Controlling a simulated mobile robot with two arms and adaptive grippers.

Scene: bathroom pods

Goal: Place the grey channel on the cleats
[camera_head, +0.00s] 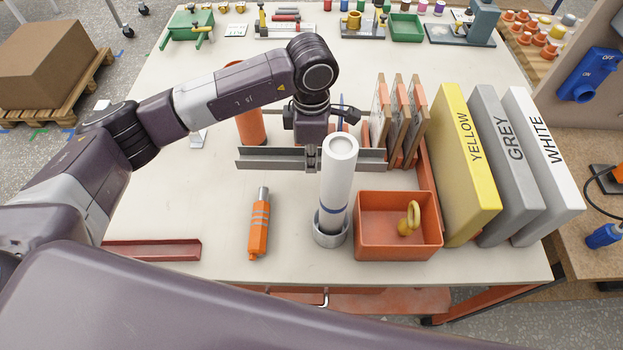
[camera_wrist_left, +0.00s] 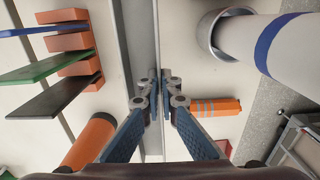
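The grey channel (camera_head: 265,158) is a long grey metal piece lying left to right across the middle of the table in the head view. It runs up and down through the middle of the left wrist view (camera_wrist_left: 142,40). My left gripper (camera_head: 312,152) is over its middle, pointing down. In the left wrist view the two fingertips (camera_wrist_left: 160,95) are close together with the channel's thin wall between them. A white cylinder partly hides the channel in the head view. I cannot tell whether it touches the table. I cannot make out the cleats for certain. My right gripper is not seen.
A white roll (camera_head: 338,170) stands in a metal cup (camera_head: 330,234) just in front of the channel. An orange bin (camera_head: 372,240), orange tool (camera_head: 259,225) and red channel (camera_head: 152,250) lie nearer. Upright panels (camera_head: 383,110) and labelled yellow, grey and white boards (camera_head: 465,180) stand right.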

